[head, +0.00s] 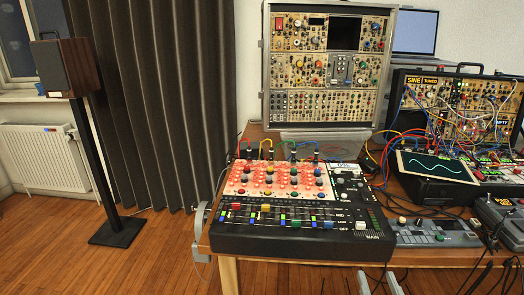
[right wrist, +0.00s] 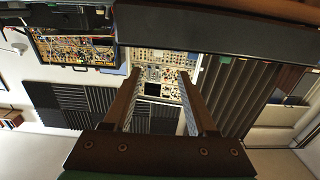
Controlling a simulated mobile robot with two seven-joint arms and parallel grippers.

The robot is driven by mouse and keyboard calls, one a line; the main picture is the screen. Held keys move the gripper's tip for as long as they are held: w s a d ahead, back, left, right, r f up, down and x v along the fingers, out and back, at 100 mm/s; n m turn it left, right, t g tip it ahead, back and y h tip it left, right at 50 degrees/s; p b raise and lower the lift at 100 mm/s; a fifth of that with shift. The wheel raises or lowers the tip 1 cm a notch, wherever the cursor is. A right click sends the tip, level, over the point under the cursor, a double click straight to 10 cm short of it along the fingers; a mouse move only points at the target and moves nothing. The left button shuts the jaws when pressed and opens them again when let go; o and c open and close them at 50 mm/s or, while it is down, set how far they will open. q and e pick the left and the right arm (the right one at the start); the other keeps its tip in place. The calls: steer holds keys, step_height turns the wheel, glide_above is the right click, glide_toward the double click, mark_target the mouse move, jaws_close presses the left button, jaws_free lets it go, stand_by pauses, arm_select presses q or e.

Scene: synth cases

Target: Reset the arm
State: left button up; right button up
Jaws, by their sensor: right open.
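My right gripper (head: 378,284) shows only as two pale fingertips at the bottom edge of the head view, in front of the table's front edge. In the right wrist view my right gripper (right wrist: 160,74) has its two long fingers well apart. Nothing is between them. The rest of the right arm is out of the head view. My left gripper is not in view.
A wooden table (head: 228,272) carries a mixer (head: 290,240) with coloured knobs, a grey device (head: 436,233), an upright synth case (head: 325,65) and a patched synth (head: 460,105). A speaker stand (head: 92,165) stands left. Floor between it and the table is clear.

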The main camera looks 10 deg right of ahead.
steer(key=s+a+f+n+g+y+p, duration=0.1)
steer(key=s+a+f+g, duration=0.1)
steer(key=f, duration=0.7)
steer(key=s+a+f+n+g+y, duration=0.1)
steer(key=a+f+g, duration=0.2)
steer(key=f, duration=0.6)
steer(key=s+a+f+g+y+p, duration=0.1)
steer(key=s+a+f+g+y, duration=0.1)
steer(key=f, duration=0.8)
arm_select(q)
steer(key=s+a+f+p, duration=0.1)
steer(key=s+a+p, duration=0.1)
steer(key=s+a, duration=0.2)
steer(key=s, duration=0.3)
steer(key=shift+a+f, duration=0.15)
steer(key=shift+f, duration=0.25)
arm_select(e)
steer(key=s+d+f+n+g, duration=0.1)
steer(key=s+f+g, duration=0.3)
steer(key=s+f, duration=0.3)
steer(key=s+d+f+n+g, duration=0.2)
steer(key=s+f+g, duration=0.2)
steer(key=s, duration=0.9)
step_height(320, 180, down, 4)
steer(key=shift+s+r+h, duration=0.15)
steer(key=shift+s+h, duration=0.15)
steer(key=shift+s, duration=0.05)
